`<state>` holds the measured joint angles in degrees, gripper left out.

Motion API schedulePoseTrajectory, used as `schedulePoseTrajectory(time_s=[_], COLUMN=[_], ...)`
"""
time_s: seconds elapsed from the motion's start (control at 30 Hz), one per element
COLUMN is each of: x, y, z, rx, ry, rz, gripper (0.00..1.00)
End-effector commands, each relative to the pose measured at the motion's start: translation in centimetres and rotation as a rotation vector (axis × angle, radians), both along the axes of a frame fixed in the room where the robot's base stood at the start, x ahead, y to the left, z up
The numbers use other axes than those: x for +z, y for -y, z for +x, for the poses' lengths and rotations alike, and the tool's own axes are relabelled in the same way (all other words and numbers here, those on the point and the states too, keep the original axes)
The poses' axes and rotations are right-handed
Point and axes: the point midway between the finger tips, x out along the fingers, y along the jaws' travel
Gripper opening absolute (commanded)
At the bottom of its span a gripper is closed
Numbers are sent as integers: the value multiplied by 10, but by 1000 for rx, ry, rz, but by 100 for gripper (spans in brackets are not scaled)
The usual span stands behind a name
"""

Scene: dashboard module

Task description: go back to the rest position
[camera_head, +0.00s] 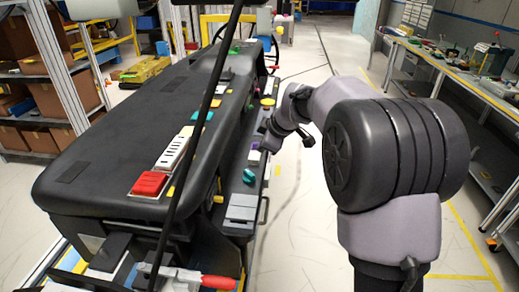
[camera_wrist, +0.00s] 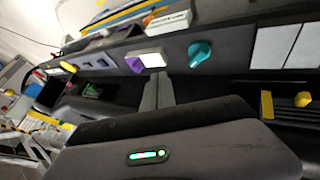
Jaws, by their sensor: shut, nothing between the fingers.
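My gripper (camera_head: 272,139) is at the end of my arm, beside the right-hand face of the black dashboard module (camera_head: 100,135) in the head view. In the wrist view the two grey fingers of my gripper (camera_wrist: 158,92) are together, with nothing between them. Beyond the fingertips, the dashboard face carries a white block with a purple part (camera_wrist: 134,64) and a teal knob (camera_wrist: 200,53). I cannot tell in the wrist view whether the fingertips touch the face. My arm is bent, with its elbow out to the right of the module.
A red block (camera_head: 150,184) and a white slotted block (camera_head: 175,150) sit on the dashboard top. A workbench (camera_head: 450,72) with tools stands at the right. Shelves with boxes (camera_head: 75,100) stand at the left.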

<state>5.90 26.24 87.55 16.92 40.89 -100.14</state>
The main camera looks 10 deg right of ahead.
Motion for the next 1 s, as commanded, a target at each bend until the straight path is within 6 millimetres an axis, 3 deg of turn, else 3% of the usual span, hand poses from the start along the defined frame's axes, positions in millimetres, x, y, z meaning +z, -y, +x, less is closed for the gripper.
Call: schedulePoseTrajectory(time_s=[0.03,0.2,0.27,0.37,0.47,0.5,0.6,0.7,0.8,1.0], x=[11,28,39,70,88,87,70,49,36,33], y=[2,6,2,-13,-29,-33,-38,-39,-39,-38], z=[-6,-20,-36,-102,-201,-240,-321,-372,-394,-398], rx=[-1,-7,-49,-248,-545,-669,-945,-1140,-1241,-1266], ry=[2,-1,-14,-80,-176,-213,-288,-332,-353,-359], rz=[-1,4,35,173,361,435,593,699,752,764], gripper=[0,0,0,0,0,0,0,0,0,0])
